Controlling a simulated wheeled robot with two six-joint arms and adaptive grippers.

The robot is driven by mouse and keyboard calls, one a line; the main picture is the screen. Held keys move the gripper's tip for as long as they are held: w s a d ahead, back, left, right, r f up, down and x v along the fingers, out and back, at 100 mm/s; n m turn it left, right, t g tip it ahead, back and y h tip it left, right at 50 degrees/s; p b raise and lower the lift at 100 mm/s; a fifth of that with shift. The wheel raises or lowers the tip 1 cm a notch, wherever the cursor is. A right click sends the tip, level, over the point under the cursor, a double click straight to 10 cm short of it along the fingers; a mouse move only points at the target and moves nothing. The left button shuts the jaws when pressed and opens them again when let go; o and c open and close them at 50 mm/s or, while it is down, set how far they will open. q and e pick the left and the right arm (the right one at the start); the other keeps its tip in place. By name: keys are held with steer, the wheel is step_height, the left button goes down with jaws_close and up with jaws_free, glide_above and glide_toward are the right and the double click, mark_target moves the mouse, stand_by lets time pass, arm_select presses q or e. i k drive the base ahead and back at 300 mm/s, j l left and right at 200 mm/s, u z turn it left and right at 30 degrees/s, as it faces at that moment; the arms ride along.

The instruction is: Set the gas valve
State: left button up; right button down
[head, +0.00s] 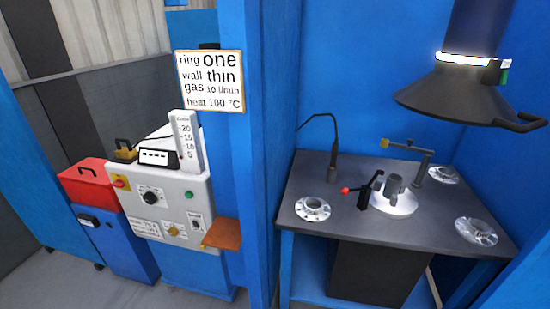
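A white welding machine (174,197) stands left of the blue post. On top of it is an upright flow gauge (187,142) with a scale marked 20, 15, 10 and 5. A small red spot shows beside the gauge's foot; I cannot tell whether it is the gas valve. The gauge reading is too small to make out. A sign (209,81) on the post reads "ring one, wall thin, gas 10 l/min, heat 100 °C". Neither of my grippers is in view.
A red box (88,184) stands left. A dark table (345,222) with flanges and a black hood (463,90) is right.

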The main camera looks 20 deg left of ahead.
mark_target(173, 232)
steer(key=u, duration=0.35)
steer(key=k+u, duration=0.15)
steer(key=u, duration=0.25)
steer(key=j+u, duration=0.1)
steer(key=u, duration=0.25)
